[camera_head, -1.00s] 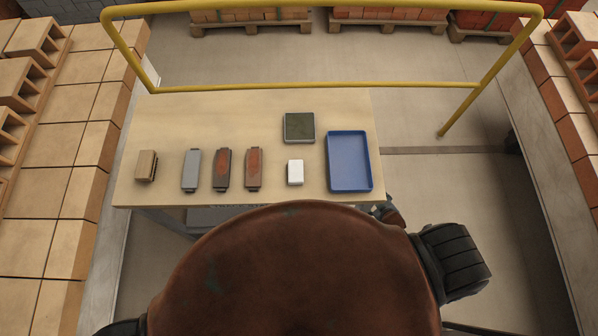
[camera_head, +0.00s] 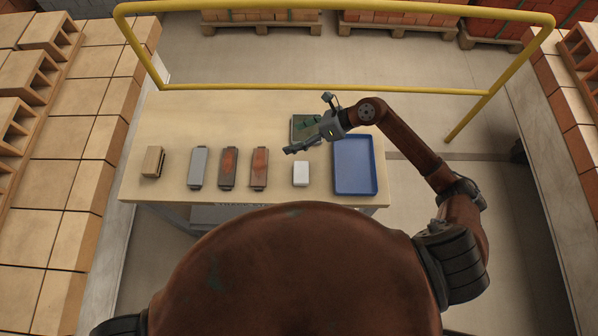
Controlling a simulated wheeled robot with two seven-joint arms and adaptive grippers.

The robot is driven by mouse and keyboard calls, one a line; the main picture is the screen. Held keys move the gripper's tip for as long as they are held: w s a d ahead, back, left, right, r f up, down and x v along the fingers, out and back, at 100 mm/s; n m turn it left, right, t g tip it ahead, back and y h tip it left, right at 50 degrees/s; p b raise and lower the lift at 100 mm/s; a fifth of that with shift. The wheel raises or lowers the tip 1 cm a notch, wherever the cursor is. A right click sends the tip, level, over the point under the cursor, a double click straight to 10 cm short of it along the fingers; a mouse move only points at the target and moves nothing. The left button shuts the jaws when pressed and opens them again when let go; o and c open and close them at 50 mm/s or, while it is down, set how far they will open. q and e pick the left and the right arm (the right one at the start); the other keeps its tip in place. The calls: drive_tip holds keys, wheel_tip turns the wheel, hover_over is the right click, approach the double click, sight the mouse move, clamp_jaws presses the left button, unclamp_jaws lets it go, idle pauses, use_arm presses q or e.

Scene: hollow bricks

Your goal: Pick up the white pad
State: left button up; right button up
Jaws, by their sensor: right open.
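The white pad (camera_head: 301,173) is a small white block lying on the light wooden table, left of the blue tray. My right gripper (camera_head: 288,150) reaches in from the right over the table. Its fingertips are above and slightly beyond the pad in the picture, apart from it. The gripper is open and empty. My left gripper is out of view.
A blue tray (camera_head: 355,165) lies at the table's right end. A green-topped grey block (camera_head: 301,122) is partly hidden behind my right gripper. A grey block (camera_head: 198,167), two reddish-topped blocks (camera_head: 229,168) (camera_head: 260,168) and a tan block (camera_head: 153,161) lie left. A yellow rail (camera_head: 320,89) crosses behind.

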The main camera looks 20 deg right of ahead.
drive_tip(key=s+f+n+g+h, duration=0.1)
drive_tip(key=s+f+n+h, duration=0.2)
drive_tip(key=s, duration=0.1)
drive_tip(key=n+h, duration=0.2)
drive_tip(key=h, duration=0.1)
approach(302, 172)
wheel_tip(302, 172, down, 2)
drive_tip(key=shift+g, duration=0.4)
drive_tip(key=x, duration=0.2)
drive_tip(key=p+x, duration=0.1)
drive_tip(key=x, duration=0.2)
drive_tip(key=w+x, duration=0.1)
drive_tip(key=x, duration=0.1)
drive_tip(key=shift+a, duration=0.45)
drive_tip(key=c, duration=1.1)
drive_tip(key=shift+o, duration=0.2)
drive_tip(key=shift+r, duration=0.1)
